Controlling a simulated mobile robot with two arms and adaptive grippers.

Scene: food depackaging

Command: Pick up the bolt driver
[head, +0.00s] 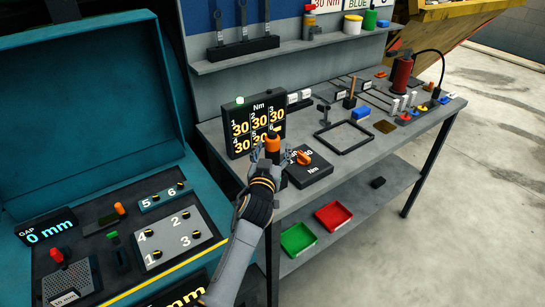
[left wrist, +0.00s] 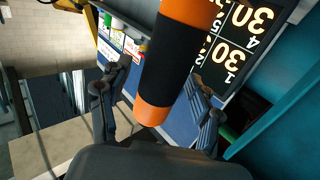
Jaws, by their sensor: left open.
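The bolt driver (head: 272,144), with an orange end and a black body, stands at the near left end of the workbench. It fills the middle of the left wrist view (left wrist: 172,65), where its black grip has orange bands at both ends. My left gripper (head: 270,158) is at the driver, with its fingers around the upper part. In the left wrist view, the open fingers (left wrist: 155,92) lie on either side of the driver, with visible gaps. The driver's lower part is hidden behind my gripper in the head view. My right gripper is not in view.
A black Nm display (head: 257,125) stands close behind the driver. A black box with an orange knob (head: 304,158) is just right of my gripper. A teal case (head: 85,110) is at left. A red tray (head: 333,215) and green tray (head: 298,238) lie on the lower shelf.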

